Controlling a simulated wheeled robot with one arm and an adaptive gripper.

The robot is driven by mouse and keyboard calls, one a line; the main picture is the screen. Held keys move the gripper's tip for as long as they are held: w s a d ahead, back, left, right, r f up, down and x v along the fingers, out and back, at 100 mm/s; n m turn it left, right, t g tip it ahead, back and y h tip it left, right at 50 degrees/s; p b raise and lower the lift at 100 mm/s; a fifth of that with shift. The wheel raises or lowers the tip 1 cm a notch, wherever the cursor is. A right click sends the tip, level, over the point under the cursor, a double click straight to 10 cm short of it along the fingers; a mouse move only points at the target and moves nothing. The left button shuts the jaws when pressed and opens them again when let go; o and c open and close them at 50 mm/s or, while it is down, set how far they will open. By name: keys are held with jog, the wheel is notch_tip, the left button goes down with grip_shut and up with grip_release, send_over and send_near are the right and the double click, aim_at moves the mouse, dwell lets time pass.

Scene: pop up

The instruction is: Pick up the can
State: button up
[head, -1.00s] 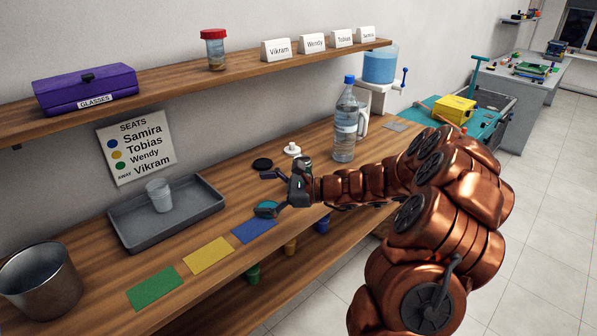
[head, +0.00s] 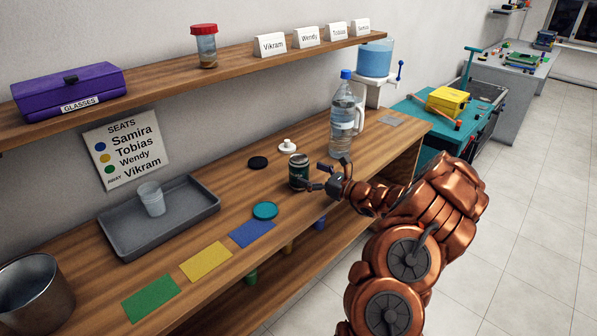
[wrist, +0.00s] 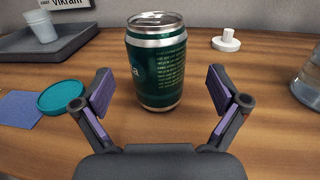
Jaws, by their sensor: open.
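A dark green can (head: 298,171) with a silver top stands upright on the wooden counter. In the wrist view the can (wrist: 156,70) stands straight ahead, centred between my two fingers and slightly beyond their tips. My gripper (head: 326,176) is open and empty, just right of the can in the head view. In the wrist view my gripper (wrist: 160,92) shows both fingers spread with purple pads, with a gap on each side of the can.
A teal disc (head: 265,210) lies close by on the can's left. A black disc (head: 258,162), a white knobbed piece (head: 287,146) and a water bottle (head: 342,118) stand behind. A grey tray (head: 118,240) holds a cup. A shelf (head: 235,72) runs above.

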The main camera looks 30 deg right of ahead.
aim_at(299, 169)
jog(key=shift+p+x, duration=0.7)
jog(key=shift+x, duration=1.6)
jog(key=shift+s+a+r, duration=0.1)
jog(key=shift+c, duration=0.4)
jog(key=c, duration=1.3)
